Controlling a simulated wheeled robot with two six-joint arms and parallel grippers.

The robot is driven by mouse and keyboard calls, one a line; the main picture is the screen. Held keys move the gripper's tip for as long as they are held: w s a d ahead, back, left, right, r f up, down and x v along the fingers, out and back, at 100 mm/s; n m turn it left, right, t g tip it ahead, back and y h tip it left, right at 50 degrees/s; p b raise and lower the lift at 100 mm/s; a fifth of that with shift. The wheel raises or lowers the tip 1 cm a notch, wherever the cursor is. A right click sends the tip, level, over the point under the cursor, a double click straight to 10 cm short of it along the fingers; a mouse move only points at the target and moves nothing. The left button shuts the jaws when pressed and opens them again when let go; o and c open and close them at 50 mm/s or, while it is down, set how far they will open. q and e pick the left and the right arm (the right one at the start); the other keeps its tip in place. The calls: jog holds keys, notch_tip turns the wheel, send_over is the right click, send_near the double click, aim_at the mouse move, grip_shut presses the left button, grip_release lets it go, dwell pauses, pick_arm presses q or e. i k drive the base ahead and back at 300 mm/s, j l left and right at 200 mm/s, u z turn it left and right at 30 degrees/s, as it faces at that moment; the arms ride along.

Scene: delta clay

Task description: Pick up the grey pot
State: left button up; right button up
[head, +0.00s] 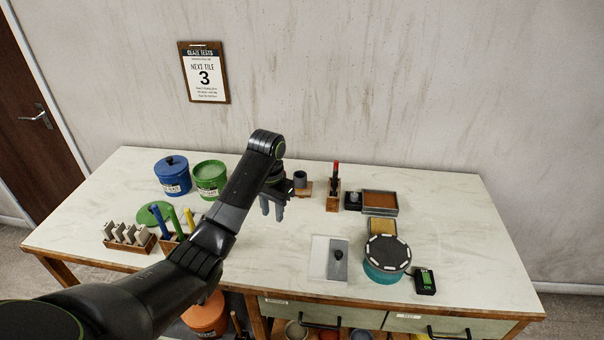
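A small dark grey pot (300,178) stands upright on a low wooden piece near the back middle of the table. My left gripper (272,208) hangs fingers down over the table, just to the left of the pot and nearer to me. Its two fingers are apart with nothing seen between them. The gripper and the pot look apart, though the gripper body partly overlaps the wooden piece in this view. My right gripper is not in view.
Blue (172,175) and green (210,178) tubs stand at the back left. A tile rack (129,237) is at the front left. A wooden tool holder (333,200) and brown-filled tray (380,203) stand right of the pot. A turntable (387,253) is at the front right.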

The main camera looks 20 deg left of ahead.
aim_at(299, 176)
jog(key=i+j, duration=0.15)
jog(key=i, duration=0.25)
jog(key=i+j, duration=0.15)
jog(key=i, duration=0.2)
jog(key=i+j, duration=0.15)
jog(key=i, duration=0.25)
